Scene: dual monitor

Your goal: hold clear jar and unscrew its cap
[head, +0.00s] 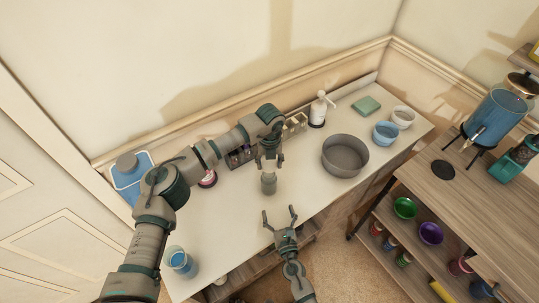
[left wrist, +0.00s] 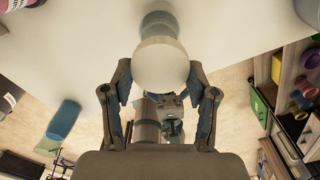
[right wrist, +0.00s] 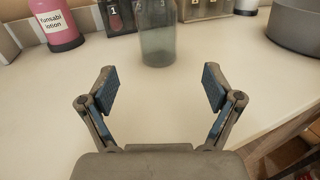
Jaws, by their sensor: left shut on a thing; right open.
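The clear jar (head: 268,184) stands upright on the white counter; its see-through body shows in the right wrist view (right wrist: 157,35), with its top cut off. My left gripper (head: 269,164) points down just above the jar. The left wrist view shows a pale round cap (left wrist: 162,66) between its fingers, and the gripper is shut on it. The jar body (left wrist: 158,22) lies beyond the cap; whether they are still joined I cannot tell. My right gripper (head: 279,212) is open and empty on the near side of the jar, its fingers (right wrist: 160,88) spread and apart from it.
A grey round basin (head: 345,156) stands right of the jar. Behind are a white pump bottle (head: 318,112) and small box dispensers (head: 294,126). A pink lotion bottle (right wrist: 58,28) stands left of the jar. A blue cup (head: 180,262) is at the near left. The counter before the jar is clear.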

